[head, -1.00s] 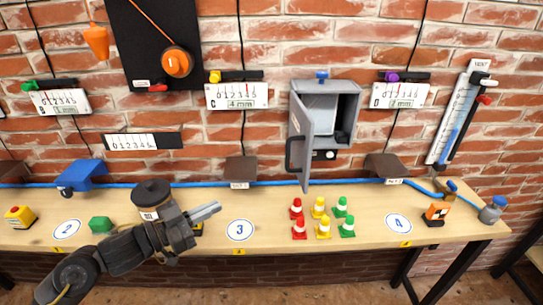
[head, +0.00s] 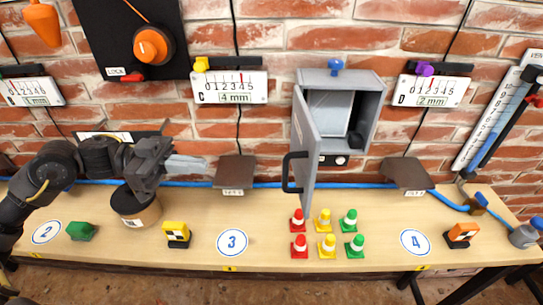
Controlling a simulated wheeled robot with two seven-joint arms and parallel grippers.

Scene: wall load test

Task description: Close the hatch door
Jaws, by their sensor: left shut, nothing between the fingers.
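The grey hatch box (head: 375,105) is fixed to the brick wall at the right of centre. Its hatch door (head: 306,150) stands open, hinged on the left side and swung out toward me. A black handle (head: 290,172) sits on the door's outer left face. The box interior shows a lighter grey panel and a dark piece at the lower right. My left gripper (head: 203,163) is shut and empty, pointing right, left of the door and handle with a clear gap. It is above the bench. My right gripper is not in view.
Several small red, yellow and green cones (head: 326,245) stand on the bench (head: 270,215) below the door. A brown ledge (head: 235,170) juts from the wall between gripper and door. A blue hose (head: 270,184) runs along the bench back. A round dark-topped container (head: 137,207) stands below my left arm.

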